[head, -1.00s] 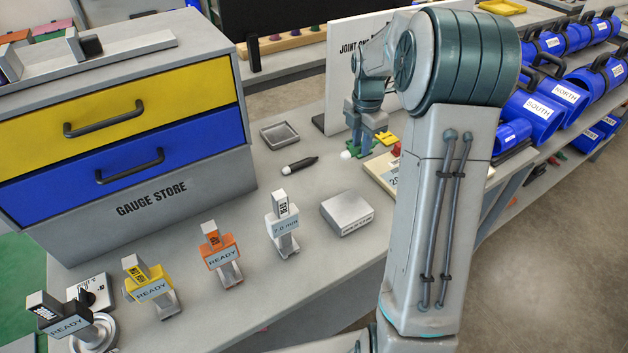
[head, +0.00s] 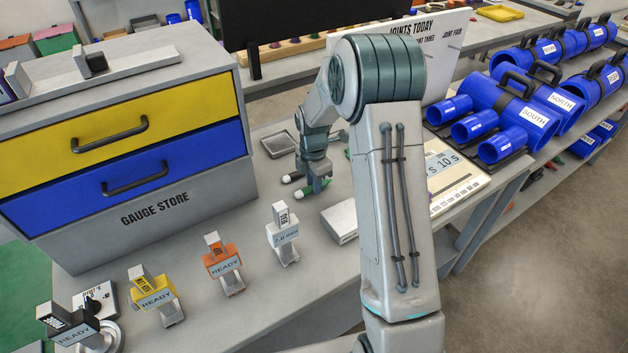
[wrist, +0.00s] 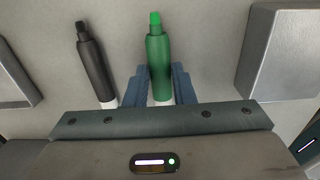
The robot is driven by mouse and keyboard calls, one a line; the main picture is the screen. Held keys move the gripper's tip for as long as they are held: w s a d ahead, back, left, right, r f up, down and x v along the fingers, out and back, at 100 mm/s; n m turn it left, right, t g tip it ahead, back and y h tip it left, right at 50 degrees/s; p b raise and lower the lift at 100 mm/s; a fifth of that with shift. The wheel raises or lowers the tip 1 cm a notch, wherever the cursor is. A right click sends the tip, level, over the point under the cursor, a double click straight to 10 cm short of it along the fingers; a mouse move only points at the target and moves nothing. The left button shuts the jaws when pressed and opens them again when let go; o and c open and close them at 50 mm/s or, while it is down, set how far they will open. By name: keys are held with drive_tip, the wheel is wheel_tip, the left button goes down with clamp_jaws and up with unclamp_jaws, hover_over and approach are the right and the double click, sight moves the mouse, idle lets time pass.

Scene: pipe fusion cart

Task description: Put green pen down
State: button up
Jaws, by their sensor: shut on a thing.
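My gripper (head: 316,184) is low over the grey bench in the head view, between the small tray and the pale metal box. It is shut on the green pen (wrist: 158,62), which lies between the blue fingers in the wrist view, its green tip pointing away from the palm and its white end near the palm. In the head view the green pen (head: 307,193) shows partly beside the fingers. A black pen (wrist: 91,62) lies on the bench just left of it, roughly parallel and apart. I cannot tell whether the green pen touches the bench.
A small grey tray (head: 279,144) is behind the black pen. A pale metal box (head: 341,221) is in front and to the right. Gauges on stands, such as the orange one (head: 222,262), line the front. The gauge store (head: 160,208) stands left. A whiteboard (head: 436,55) stands behind my arm.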

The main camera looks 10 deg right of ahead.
drive_tip(key=shift+f, duration=0.25)
drive_tip(key=o, duration=0.9)
drive_tip(key=shift+o, duration=0.2)
